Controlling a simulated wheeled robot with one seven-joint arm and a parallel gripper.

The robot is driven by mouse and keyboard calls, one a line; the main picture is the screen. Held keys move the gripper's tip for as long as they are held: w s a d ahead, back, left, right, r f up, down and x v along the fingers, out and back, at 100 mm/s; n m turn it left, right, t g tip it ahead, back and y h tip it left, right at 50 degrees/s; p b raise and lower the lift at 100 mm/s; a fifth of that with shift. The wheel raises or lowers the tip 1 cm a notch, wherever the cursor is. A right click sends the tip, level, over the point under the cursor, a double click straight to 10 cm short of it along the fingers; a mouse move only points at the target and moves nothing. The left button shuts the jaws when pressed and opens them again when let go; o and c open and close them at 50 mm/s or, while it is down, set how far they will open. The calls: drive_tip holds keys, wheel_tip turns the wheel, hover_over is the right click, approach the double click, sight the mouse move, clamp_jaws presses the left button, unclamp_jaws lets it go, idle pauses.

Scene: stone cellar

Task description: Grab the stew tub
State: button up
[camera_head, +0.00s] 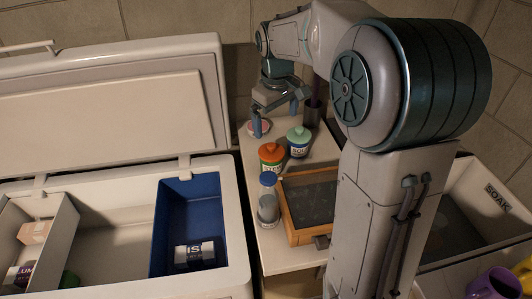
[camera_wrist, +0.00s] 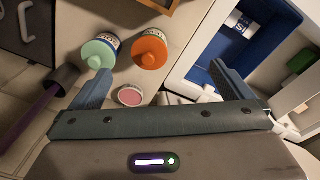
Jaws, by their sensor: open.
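A tub with an orange lid (camera_head: 271,157) stands on the pale counter; its label is too small to read in full, so I cannot confirm it is the stew tub. A tub with a mint-green lid (camera_head: 299,141) stands beside it, its label seeming to start "SOU". Both show in the wrist view, the orange-lidded one (camera_wrist: 150,52) and the green-lidded one (camera_wrist: 100,51). My gripper (camera_head: 277,114) is open and empty above the counter's far end, behind both tubs. In the wrist view my gripper (camera_wrist: 160,72) has its fingers spread wide.
A jar with a blue lid (camera_head: 268,203) and a wood-framed dark board (camera_head: 283,218) are nearer. An open chest (camera_head: 232,225) stands left, a "SOAK" basin (camera_head: 500,205) right.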

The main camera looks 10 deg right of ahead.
drive_tip(key=n+g+b, duration=0.1)
drive_tip(key=n+b, duration=0.1)
hover_over(272, 156)
drive_tip(key=w, duration=0.2)
wheel_tip(272, 156, down, 8)
drive_tip(key=shift+d+r, duration=0.15)
drive_tip(key=shift+r, duration=0.1)
wheel_tip(272, 156, down, 14)
drive_tip(key=p, duration=0.3)
drive_tip(key=shift+w+r, duration=0.1)
drive_tip(key=shift+r, duration=0.05)
drive_tip(key=c, duration=1.1)
